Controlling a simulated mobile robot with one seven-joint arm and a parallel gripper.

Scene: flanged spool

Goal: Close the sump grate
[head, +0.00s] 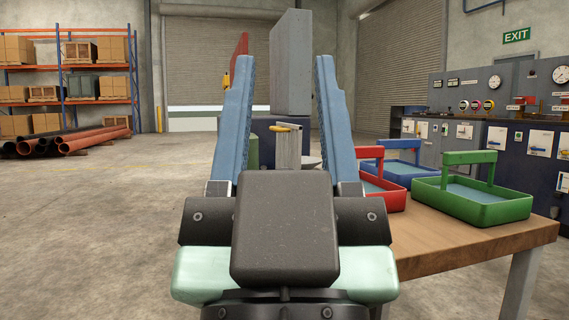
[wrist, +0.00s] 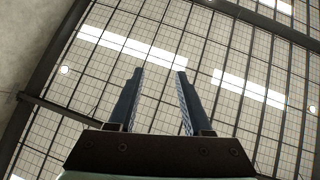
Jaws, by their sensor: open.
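My gripper (head: 284,60) stands upright in the middle of the head view, its two blue fingers spread apart with nothing between them. It also shows in the wrist view (wrist: 158,72), open and empty against a gridded surface with bright white strips (wrist: 130,43). This looks like the roof overhead, though I cannot be sure. I cannot pick out the sump grate in either view. My gripper and wrist hide much of the middle and lower part of the head view.
A wooden table (head: 472,240) at the right carries a green tray (head: 480,205), a blue tray (head: 405,172) and a red tray (head: 390,198). A tall grey block (head: 292,65) rises behind my fingers. Pipes (head: 70,143) lie far left. The concrete floor at left is clear.

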